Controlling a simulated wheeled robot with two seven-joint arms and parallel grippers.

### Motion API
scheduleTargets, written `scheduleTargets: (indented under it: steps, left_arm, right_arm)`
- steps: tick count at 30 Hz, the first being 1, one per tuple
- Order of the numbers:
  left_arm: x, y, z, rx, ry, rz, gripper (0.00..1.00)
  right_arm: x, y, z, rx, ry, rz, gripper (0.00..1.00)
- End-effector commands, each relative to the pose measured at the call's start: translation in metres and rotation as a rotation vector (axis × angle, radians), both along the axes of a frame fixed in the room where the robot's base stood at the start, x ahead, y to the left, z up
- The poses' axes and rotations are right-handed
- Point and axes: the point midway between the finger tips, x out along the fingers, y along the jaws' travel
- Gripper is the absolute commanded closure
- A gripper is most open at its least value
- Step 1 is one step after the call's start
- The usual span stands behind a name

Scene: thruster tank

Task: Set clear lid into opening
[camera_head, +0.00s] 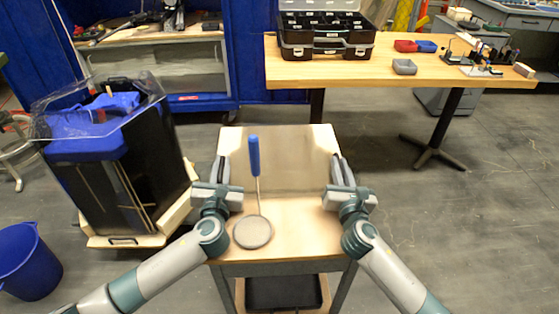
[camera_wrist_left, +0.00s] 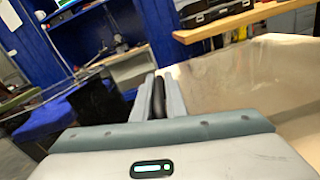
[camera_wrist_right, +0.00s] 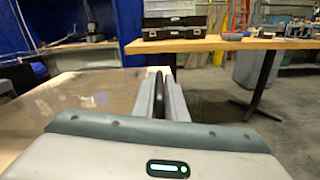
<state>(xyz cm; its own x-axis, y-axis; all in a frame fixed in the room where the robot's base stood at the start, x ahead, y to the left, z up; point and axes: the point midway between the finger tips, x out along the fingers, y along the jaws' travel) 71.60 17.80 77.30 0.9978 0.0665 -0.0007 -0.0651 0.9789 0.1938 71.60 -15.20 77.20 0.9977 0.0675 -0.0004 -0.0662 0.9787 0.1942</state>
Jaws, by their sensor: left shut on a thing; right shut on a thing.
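The clear lid (camera_head: 300,160) is a see-through, faintly tan sheet over the back part of a small wooden-topped cart. My left gripper (camera_head: 223,170) is shut on its left edge and my right gripper (camera_head: 341,172) is shut on its right edge. The lid also shows in the left wrist view (camera_wrist_left: 230,85) and the right wrist view (camera_wrist_right: 95,92). I cannot tell whether it touches the cart top. The tank (camera_head: 85,185), dark with a blue upper part and clear walls at its top, stands at the left. Its opening is not clearly visible.
A skimmer with a blue handle (camera_head: 254,157) and grey disc (camera_head: 252,232) is on the cart (camera_head: 292,225), between my arms. A blue bucket (camera_head: 27,262) stands on the floor at left. A wooden table (camera_head: 350,68) with cases and bins is behind. Floor at right is clear.

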Motion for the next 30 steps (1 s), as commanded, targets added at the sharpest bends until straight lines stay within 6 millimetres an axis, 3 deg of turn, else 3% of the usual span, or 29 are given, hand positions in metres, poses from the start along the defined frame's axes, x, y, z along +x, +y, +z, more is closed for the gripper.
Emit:
scheduleTargets:
  steps: [21,30]
  left_arm:
    - [0.0,0.0,0.044,0.004,-0.001,0.001,1.0]
    - [0.0,0.0,0.049,0.004,0.0,0.001,1.0]
  right_arm:
    - [0.001,-0.001,0.046,0.003,-0.002,-0.004,1.0]
    - [0.001,-0.001,0.052,0.003,-0.003,-0.004,1.0]
